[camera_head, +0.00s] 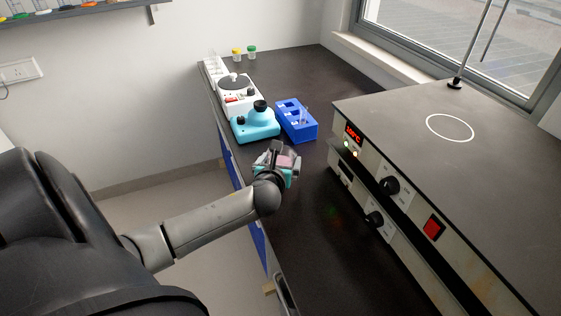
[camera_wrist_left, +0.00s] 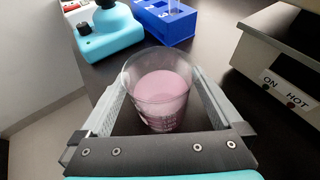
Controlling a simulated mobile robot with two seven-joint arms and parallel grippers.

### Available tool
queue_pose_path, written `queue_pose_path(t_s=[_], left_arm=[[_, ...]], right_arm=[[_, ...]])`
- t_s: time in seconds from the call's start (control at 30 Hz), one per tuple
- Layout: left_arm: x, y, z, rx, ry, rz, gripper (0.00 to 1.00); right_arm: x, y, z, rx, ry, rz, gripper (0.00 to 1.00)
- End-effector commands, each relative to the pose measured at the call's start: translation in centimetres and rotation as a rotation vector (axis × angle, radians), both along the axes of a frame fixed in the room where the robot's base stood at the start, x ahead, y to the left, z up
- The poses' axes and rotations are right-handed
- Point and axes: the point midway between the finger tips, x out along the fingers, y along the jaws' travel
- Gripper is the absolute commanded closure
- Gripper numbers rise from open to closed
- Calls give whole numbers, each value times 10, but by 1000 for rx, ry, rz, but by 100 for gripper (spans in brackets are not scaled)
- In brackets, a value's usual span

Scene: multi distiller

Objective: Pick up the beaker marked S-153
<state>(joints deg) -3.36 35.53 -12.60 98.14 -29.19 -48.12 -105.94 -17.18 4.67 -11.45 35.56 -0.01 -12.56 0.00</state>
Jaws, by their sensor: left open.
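A clear beaker (camera_wrist_left: 160,92) with pink liquid stands on the dark bench, seen in the left wrist view. Its printed marks are too small to read as a label. My left gripper (camera_wrist_left: 160,95) is open, with one finger on each side of the beaker. I cannot tell whether either finger touches the glass. In the head view my left gripper (camera_head: 279,160) reaches over the bench's left edge, and the pink of the beaker (camera_head: 287,161) shows between its fingers, partly hidden. My right gripper is not in view.
A blue rack (camera_head: 297,120) and a teal vortex mixer (camera_head: 255,125) stand just beyond the beaker. A white device with a dark top (camera_head: 237,92) is farther back. A large hot plate (camera_head: 450,160) fills the right side. The bench (camera_head: 310,240) in front is clear.

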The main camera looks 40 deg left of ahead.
Motion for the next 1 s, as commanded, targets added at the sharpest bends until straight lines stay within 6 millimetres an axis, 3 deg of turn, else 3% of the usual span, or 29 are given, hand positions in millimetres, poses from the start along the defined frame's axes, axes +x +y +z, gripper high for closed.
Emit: queue_pose_path(t_s=[0.23, 1.0], left_arm=[[1, 1, 0, 0, 0, 0, 0], [1, 0, 0, 1, 0, 0, 87]], right_arm=[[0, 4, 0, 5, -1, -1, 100], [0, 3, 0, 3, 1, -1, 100]])
